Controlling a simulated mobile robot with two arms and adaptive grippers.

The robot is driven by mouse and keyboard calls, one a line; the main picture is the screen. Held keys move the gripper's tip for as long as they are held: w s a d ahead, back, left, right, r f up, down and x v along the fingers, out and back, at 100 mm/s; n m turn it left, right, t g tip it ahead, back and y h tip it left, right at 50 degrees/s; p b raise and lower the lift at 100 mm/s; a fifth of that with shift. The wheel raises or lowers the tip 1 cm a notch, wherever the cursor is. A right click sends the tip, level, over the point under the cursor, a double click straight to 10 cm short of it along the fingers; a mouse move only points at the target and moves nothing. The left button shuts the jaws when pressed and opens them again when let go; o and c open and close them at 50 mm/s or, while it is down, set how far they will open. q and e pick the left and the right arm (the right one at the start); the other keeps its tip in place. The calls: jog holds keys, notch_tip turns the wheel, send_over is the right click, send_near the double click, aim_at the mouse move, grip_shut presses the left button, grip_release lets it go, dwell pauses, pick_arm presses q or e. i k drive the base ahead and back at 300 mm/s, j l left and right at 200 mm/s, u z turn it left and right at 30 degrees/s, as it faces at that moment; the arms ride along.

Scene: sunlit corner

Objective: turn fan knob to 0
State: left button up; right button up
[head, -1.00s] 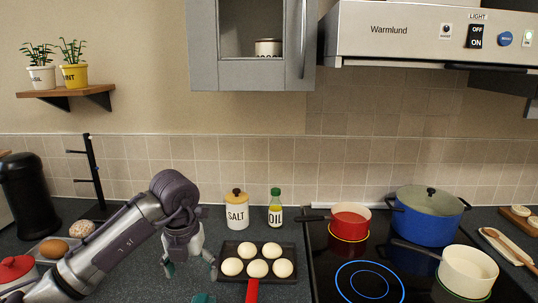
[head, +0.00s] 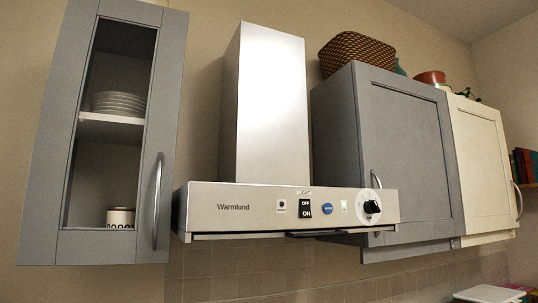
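The fan knob (head: 371,207) is a black knob on a round white dial at the right end of the range hood's front panel in the head view. Its pointer position and the dial's numbers are too small to read. The silver hood (head: 230,208) is marked "Warmlund" and also carries a black OFF/ON light switch (head: 304,208), a blue button (head: 327,209) and a small pale indicator (head: 344,206). Neither gripper is in view.
A grey cabinet (head: 48,150) with plates and a tin hangs left of the hood. A closed grey cabinet (head: 415,150) stands close behind the knob, with a cream cabinet (head: 483,160) beyond. The space in front of the panel looks clear.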

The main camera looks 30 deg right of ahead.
aim_at(370, 206)
jog(key=z, duration=1.45)
